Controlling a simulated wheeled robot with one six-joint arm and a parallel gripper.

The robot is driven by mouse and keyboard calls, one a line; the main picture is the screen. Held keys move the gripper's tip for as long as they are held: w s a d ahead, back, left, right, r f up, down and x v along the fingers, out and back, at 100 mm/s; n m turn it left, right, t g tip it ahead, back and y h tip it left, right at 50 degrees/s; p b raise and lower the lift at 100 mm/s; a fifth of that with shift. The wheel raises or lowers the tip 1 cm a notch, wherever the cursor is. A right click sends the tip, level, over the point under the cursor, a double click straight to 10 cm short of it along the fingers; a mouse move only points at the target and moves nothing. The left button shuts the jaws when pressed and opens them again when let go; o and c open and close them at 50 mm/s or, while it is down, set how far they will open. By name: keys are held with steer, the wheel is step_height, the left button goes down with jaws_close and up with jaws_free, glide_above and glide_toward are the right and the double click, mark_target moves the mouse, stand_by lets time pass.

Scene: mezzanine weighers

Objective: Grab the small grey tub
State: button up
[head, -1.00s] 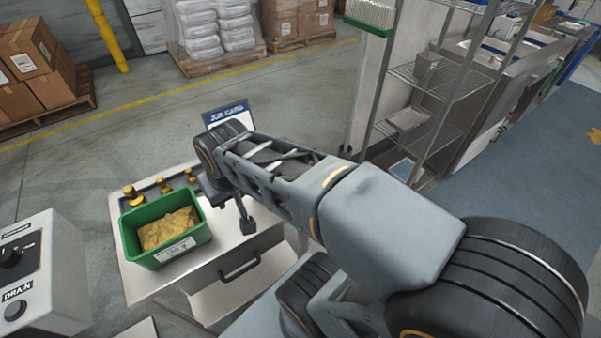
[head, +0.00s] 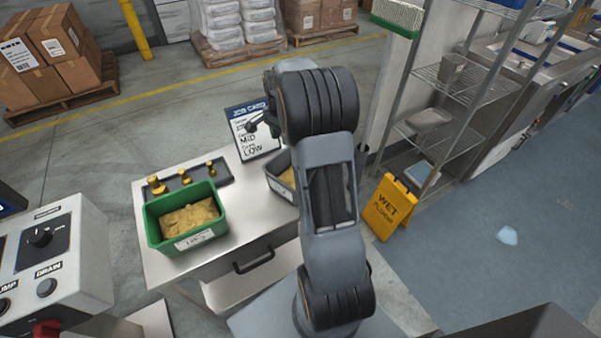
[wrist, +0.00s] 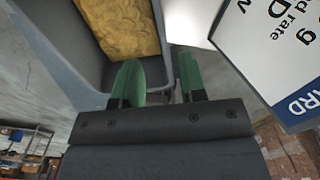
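The small grey tub (head: 281,188) stands at the right end of the steel table in the head view, partly hidden behind my arm. It holds yellow-brown material. In the wrist view the tub (wrist: 62,45) fills the upper left. My gripper (wrist: 159,82) has green fingertips spread apart at the tub's edge. The left fingertip overlaps the tub's inside and the right one is by its outer side, with the tub wall between them. I cannot tell whether either finger touches the wall. In the head view my arm hides the fingers.
A green tub (head: 157,236) of similar material stands left on the table (head: 225,268), with brass weights (head: 184,177) in a dark tray behind. A job card (head: 252,140) stands close behind the grey tub. A yellow wet-floor sign (head: 388,206) and wire shelving (head: 440,135) are right.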

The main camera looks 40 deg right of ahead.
mark_target(284, 151)
step_height(284, 151, down, 5)
steer(key=shift+r, duration=0.15)
steer(key=shift+d+f+p, duration=0.15)
steer(key=shift+f+p, duration=0.75)
steer(key=shift+f, duration=1.75)
jaws_close()
